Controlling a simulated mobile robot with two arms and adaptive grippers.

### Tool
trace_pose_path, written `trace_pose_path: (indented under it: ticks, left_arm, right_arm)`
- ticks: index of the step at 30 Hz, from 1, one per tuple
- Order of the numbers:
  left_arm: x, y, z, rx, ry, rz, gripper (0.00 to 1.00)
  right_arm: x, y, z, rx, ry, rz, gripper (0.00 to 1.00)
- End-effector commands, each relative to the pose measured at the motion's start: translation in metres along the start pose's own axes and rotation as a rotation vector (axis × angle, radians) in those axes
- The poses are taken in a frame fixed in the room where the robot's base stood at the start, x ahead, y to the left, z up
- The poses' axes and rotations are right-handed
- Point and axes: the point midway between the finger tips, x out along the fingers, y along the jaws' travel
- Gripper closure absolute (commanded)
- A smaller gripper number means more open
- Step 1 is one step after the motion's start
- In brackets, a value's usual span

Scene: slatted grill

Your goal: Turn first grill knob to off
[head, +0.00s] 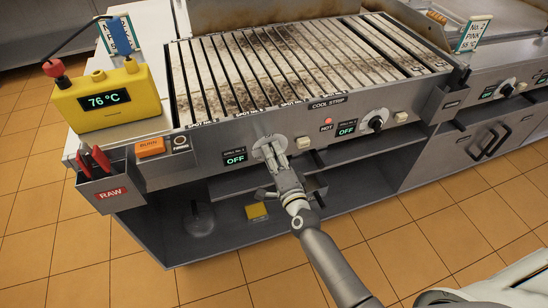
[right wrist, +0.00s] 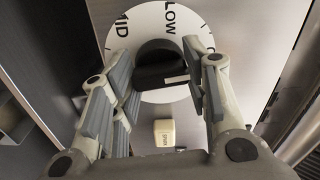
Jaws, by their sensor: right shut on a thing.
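The first grill knob is black and sits on a round white dial (right wrist: 151,22) marked LOW and MID in the right wrist view. The knob (right wrist: 158,60) has a white mark on its lower right. My right gripper (head: 270,146) reaches the grill's front panel and covers most of the knob in the head view. In the right wrist view, its two fingers (right wrist: 160,75) are shut on the knob, one on each side. The small display (head: 235,157) left of the knob reads OFF in green. My left gripper is not in view.
A second knob (head: 376,124) with its own OFF display (head: 346,129) is to the right. A cream button (right wrist: 164,133) is close to the gripper. A yellow thermometer (head: 103,97) stands left of the slatted grill (head: 290,60). An open shelf lies below the panel.

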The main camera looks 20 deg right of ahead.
Motion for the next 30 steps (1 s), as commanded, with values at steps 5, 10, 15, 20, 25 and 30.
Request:
trace_pose_path:
  ticks: [5, 10, 15, 20, 25, 30]
  left_arm:
    - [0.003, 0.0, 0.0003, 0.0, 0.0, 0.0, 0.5]
    - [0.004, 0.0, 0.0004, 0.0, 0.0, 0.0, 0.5]
    - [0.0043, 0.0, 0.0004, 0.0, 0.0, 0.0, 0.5]
    - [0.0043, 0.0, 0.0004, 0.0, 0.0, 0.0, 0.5]
    - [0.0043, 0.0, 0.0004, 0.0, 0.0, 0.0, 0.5]
    - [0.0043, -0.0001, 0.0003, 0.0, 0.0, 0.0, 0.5]
  right_arm:
    - [0.0, 0.0007, -0.0005, 0.089, 0.001, 0.0, 0.81]
    - [-0.0001, 0.0006, -0.0006, 0.137, 0.001, 0.0, 0.81]
    - [-0.0001, 0.0005, -0.0006, 0.159, 0.001, 0.001, 0.81]
    - [-0.0001, 0.0004, -0.0006, 0.164, 0.001, 0.001, 0.81]
    - [-0.0001, 0.0005, -0.0005, 0.164, 0.001, 0.001, 0.81]
    - [-0.0001, 0.0005, -0.0004, 0.163, 0.001, 0.001, 0.42]
